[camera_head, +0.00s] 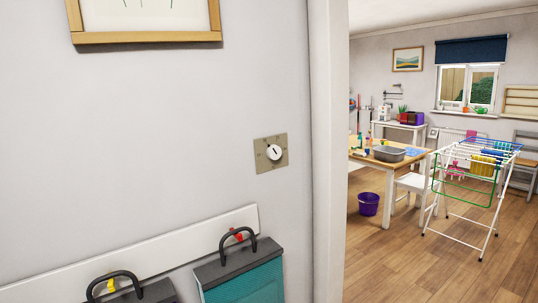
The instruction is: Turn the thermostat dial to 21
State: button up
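The thermostat dial (274,153) is a small round white knob with a dark pointer mark, on a square beige-grey plate (261,163). The plate is fixed to the pale wall just left of the white door frame. The pointer looks tilted up and to the left, but the numbers around the dial are too small to read. My gripper is not in view, and nothing touches the dial.
Below the dial, a teal bag (243,282) and a second dark-topped bag (147,292) hang from a white hook rail (190,240). A framed picture (150,38) hangs above. Through the doorway are a purple bucket (368,204), a wooden table and a drying rack (466,205).

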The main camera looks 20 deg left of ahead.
aim_at(273, 152)
jog(key=i, duration=0.9)
jog(key=z, duration=0.05)
